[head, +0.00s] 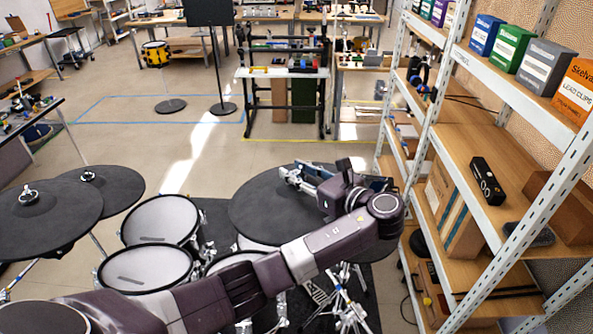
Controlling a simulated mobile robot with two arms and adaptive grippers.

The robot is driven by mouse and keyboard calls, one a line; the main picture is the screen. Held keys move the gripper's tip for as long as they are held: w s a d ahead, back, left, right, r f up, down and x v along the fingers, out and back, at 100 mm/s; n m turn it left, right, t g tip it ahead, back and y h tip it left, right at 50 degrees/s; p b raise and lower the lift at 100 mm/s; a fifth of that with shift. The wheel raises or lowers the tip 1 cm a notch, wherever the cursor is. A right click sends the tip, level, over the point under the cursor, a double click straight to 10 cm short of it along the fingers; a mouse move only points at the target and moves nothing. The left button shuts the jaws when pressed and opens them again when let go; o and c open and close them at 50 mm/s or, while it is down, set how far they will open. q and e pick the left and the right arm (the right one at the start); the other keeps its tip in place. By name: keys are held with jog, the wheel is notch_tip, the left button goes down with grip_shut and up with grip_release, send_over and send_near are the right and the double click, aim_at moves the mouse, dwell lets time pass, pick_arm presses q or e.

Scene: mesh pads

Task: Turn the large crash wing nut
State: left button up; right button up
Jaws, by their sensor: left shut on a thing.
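The large dark crash pad (256,212) is right of the middle of the drum kit, partly covered by my left arm. My left gripper (289,175) reaches over it from the right, with its fingertips near the pad's middle. The gripper is shut on the wing nut there, which is mostly hidden between the fingers. My right gripper is not in view.
Two more dark cymbal pads (40,222) (120,187) with silver wing nuts stand at the left. White mesh drum pads (160,220) (145,268) lie between. A metal shelf (470,130) stands close on the right. Open floor (180,135) lies behind the kit.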

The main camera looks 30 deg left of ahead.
pick_arm(q)
jog(key=shift+r+g, duration=0.2)
jog(key=shift+g, duration=0.1)
jog(key=o, duration=1.2)
jog(key=shift+a+f, duration=0.1)
jog(key=shift+f, duration=0.05)
jog(key=v, duration=1.2)
jog(key=shift+w, duration=0.1)
